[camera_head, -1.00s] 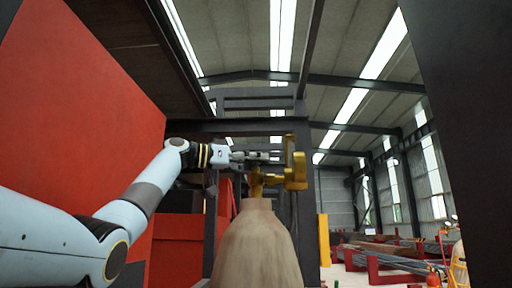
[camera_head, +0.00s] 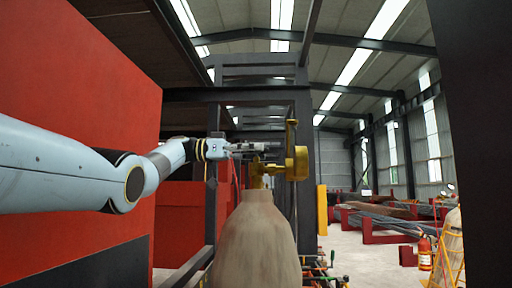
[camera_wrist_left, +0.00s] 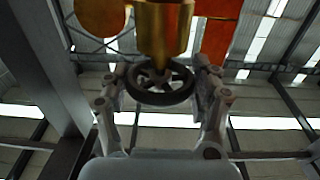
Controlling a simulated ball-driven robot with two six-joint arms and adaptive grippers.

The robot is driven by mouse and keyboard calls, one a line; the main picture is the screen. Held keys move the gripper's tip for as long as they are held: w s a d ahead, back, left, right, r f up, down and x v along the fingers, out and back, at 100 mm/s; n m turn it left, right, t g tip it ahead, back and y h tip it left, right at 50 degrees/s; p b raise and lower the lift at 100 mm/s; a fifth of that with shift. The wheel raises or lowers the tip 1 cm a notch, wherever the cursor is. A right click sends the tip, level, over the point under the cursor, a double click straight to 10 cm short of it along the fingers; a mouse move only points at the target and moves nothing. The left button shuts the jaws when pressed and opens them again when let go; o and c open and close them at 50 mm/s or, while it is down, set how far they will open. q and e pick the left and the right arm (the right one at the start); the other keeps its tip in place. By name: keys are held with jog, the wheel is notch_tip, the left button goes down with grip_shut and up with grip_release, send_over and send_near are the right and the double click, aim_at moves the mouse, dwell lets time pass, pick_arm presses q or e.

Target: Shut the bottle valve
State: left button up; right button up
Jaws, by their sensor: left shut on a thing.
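The tan bottle (camera_head: 256,245) stands upright at the lower middle of the head view, with its brass valve (camera_head: 257,176) on top. A gold fitting with a round face (camera_head: 298,163) sticks out to the right of the valve. My left gripper (camera_head: 264,148) reaches in from the left at the valve's top. In the left wrist view, the dark spoked handwheel (camera_wrist_left: 160,90) sits between the two fingers (camera_wrist_left: 160,78), which are shut on it. The brass body also shows there (camera_wrist_left: 163,28). In the head view the handwheel is mostly hidden by the fingers. My right gripper is not in view.
A red panel (camera_head: 70,110) stands at the left, and dark steel frames (camera_head: 300,210) rise behind the bottle. A yellow post (camera_head: 322,210), racks of bars (camera_head: 385,225) and a red extinguisher (camera_head: 425,253) are at the right. Some floor (camera_head: 365,262) is clear there.

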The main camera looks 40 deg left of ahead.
pick_arm(q)
jog(key=o, duration=1.2)
jog(key=shift+c, duration=0.2)
jog(key=v, duration=0.7)
jog(key=shift+s+a, duration=0.15)
jog(key=shift+a, duration=0.05)
